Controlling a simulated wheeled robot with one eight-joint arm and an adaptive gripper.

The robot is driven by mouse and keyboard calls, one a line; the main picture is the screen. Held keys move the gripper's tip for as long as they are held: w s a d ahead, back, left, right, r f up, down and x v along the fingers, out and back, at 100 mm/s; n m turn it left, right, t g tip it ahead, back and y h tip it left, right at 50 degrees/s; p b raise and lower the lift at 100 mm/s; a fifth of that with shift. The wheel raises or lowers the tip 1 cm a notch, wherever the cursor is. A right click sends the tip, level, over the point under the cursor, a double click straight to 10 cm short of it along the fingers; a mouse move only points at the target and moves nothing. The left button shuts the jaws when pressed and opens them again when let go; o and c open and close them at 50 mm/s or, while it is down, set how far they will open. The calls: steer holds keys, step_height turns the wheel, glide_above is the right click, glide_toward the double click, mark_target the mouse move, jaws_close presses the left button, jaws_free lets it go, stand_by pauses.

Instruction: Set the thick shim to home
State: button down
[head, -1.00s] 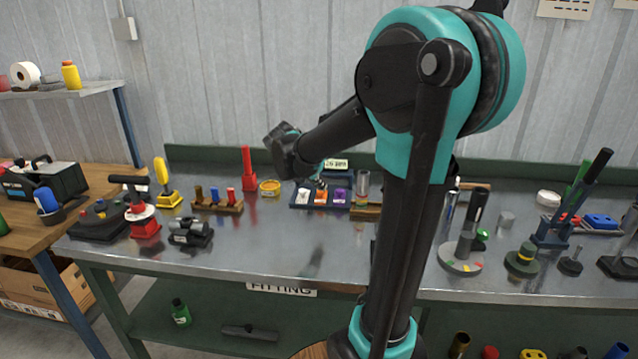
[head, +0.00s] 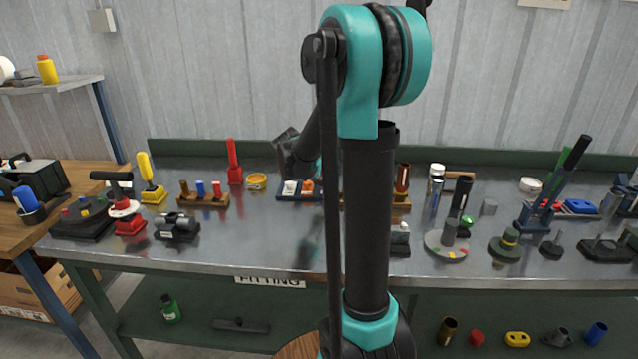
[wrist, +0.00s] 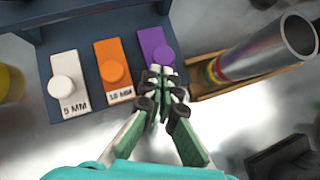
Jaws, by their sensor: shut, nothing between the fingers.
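In the wrist view, a dark blue holder (wrist: 84,31) bears three shim blocks with round knobs, side by side. The white shim (wrist: 66,85) reads 5 MM and the orange shim (wrist: 114,71) reads 10 MM. The purple shim (wrist: 156,45) is at the right; its label is hidden behind my fingers. My gripper (wrist: 163,74) is shut and empty over the front edge of the purple shim; I cannot tell if they touch. In the head view, the white shim (head: 290,187) and orange shim (head: 307,186) show, while my arm hides the purple one and my fingertips.
Right of the purple shim, a metal tube (wrist: 272,47) with coloured rings lies across the view by a wooden holder (wrist: 204,91). A dark block (wrist: 283,160) sits at the lower right. The metal bench (head: 240,235) is bare in front of the blue holder.

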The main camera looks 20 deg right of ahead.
steer(key=w, duration=0.1)
steer(key=w+d, duration=0.1)
steer(key=w, duration=0.1)
steer(key=w+d, duration=0.1)
steer(key=w, duration=0.1)
steer(key=shift+s, duration=0.1)
stand_by(0.3)
